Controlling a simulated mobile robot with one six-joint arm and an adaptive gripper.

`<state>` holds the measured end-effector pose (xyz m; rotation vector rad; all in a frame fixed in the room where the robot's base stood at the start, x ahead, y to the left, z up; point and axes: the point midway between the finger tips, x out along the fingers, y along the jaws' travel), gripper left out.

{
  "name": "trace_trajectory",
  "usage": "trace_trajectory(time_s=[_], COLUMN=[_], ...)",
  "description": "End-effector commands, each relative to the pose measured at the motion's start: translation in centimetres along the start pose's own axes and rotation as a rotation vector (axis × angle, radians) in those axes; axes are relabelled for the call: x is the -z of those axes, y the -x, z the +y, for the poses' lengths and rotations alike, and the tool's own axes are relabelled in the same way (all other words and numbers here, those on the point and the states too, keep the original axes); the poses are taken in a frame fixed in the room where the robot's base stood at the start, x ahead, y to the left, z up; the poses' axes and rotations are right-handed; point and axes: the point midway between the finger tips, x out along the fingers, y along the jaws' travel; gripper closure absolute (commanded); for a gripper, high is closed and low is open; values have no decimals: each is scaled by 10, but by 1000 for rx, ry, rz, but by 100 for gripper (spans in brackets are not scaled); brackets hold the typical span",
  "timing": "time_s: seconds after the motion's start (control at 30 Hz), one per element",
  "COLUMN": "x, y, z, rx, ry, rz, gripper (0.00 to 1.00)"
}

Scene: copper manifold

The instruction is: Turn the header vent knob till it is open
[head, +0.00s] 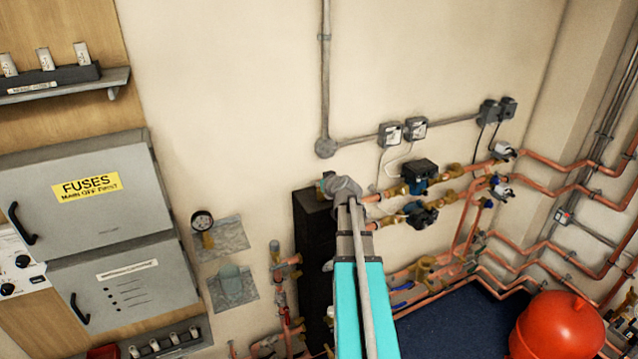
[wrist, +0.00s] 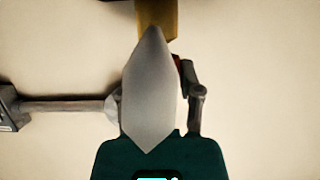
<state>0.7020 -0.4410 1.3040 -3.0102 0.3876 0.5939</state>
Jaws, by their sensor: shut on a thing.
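My gripper (head: 345,188) is in the head view at the top of the black unit (head: 314,238), at the left end of the copper and pump runs. It is shut on the header vent knob, which my gripper and arm hide in that view. The wrist view shows a grey pointed shape (wrist: 149,90) in the middle, between a brass fitting (wrist: 157,18) above and a dark teal body below. A small red bit shows beside it. The knob's angle cannot be told from these frames.
Two pumps, the upper one (head: 420,174) among them, sit on copper pipes close to the right of my gripper. A red vessel (head: 553,325) stands low right. The wall above is mostly clear.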

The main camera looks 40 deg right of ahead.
Motion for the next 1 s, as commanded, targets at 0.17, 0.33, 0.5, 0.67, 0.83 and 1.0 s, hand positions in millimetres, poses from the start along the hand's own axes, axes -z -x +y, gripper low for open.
trace_trajectory(time_s=[0.17,0.33,0.5,0.67,0.83,1.0], x=[1,1,1,2,1,1], y=[-2,-3,-3,-4,-4,-4], z=[2,2,3,4,4,3], rx=[65,142,246,368,497,598], ry=[24,58,100,151,205,247], rz=[1,1,1,1,0,0], gripper=[100,100,100,100,100,100])
